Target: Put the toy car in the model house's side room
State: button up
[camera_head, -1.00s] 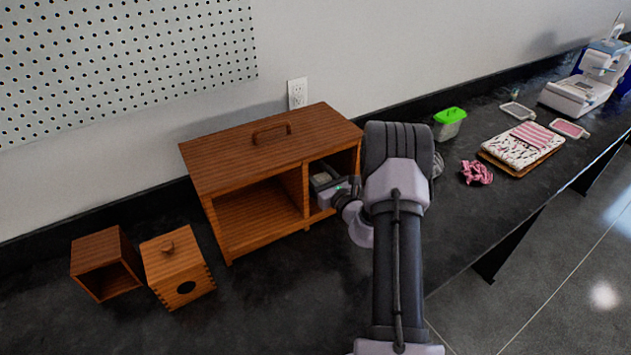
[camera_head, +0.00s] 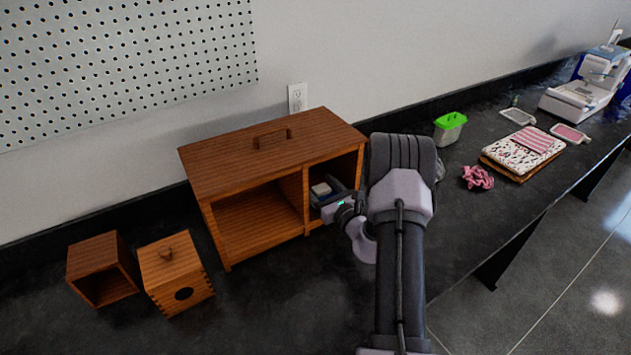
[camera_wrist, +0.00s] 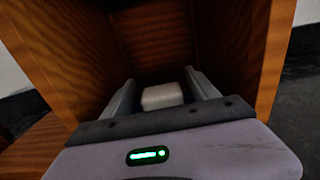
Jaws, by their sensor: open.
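The model house (camera_head: 245,165) is a brown wooden box with a handle on top, a large open room on the left and a narrower side room on the right. My gripper (camera_head: 325,192) reaches into the side room from the front. The toy car (camera_wrist: 162,96) is a small pale, rounded block inside the side room. It lies between my open fingers in the wrist view, with a dark gap on each side. The car (camera_head: 321,189) also shows in the head view, partly hidden by my gripper.
A small open wooden box (camera_head: 102,268) and a wooden box with a round hole (camera_head: 176,273) stand left of the house. A green-lidded tub (camera_head: 449,128), pink crumpled cloth (camera_head: 478,177) and stacked fabric (camera_head: 523,152) lie to the right. The side room's walls are close around my gripper.

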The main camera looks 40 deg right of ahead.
jog(key=s+p, duration=0.1)
jog(key=s, duration=0.9)
jog(key=shift+a, duration=0.4)
jog(key=shift+s, duration=0.1)
